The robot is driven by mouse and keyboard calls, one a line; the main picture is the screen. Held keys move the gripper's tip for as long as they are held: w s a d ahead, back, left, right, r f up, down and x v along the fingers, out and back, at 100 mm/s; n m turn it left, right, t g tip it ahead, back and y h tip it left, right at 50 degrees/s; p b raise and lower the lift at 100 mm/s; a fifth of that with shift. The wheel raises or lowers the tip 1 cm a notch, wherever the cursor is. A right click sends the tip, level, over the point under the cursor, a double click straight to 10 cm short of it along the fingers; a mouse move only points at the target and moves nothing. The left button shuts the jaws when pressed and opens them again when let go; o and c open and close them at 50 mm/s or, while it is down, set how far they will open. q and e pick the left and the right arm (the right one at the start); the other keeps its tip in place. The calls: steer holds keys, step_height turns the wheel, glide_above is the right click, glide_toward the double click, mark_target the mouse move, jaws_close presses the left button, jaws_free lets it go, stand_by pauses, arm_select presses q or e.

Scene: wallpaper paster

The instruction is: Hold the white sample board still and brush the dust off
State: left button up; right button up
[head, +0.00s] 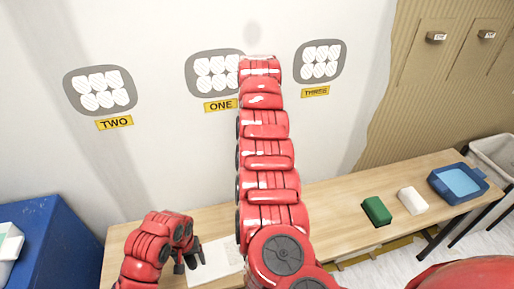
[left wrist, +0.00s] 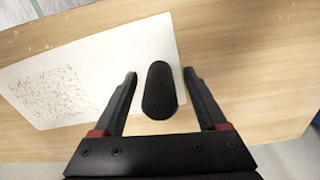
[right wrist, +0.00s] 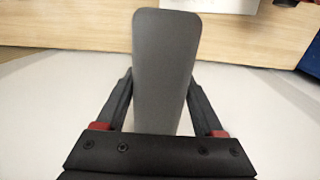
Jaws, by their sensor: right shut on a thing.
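The white sample board (head: 215,262) lies on the wooden table. In the left wrist view the board (left wrist: 110,55) has brown dust specks (left wrist: 50,92) over its left part. A black rounded knob (left wrist: 160,92) stands at its right end. My left gripper (left wrist: 160,75) is open around the knob, with a gap on each side; it also shows over the board's left end in the head view (head: 190,262). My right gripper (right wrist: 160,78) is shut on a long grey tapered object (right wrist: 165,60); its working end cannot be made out. The right gripper is hidden in the head view.
The table (head: 330,210) also holds a green block (head: 376,211), a white block (head: 412,200) and a blue tray (head: 440,188) at the right. A blue cabinet (head: 60,240) stands left. The wall behind has labelled grey patches (head: 100,92). My right arm crosses the middle.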

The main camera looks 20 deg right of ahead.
arm_select(q)
steer(key=shift+r, duration=0.15)
arm_select(e)
steer(key=shift+r, duration=0.15)
arm_select(q)
steer(key=shift+r+p, duration=0.8)
steer(key=shift+p, duration=0.3)
arm_select(e)
steer(key=shift+r, duration=0.95)
arm_select(q)
steer(key=shift+f, duration=0.15)
arm_select(e)
steer(key=shift+f, duration=0.15)
arm_select(q)
steer(key=shift+f+b, duration=0.55)
steer(key=shift+f, duration=0.3)
arm_select(e)
steer(key=shift+f, duration=0.4)
arm_select(q)
jaws_close()
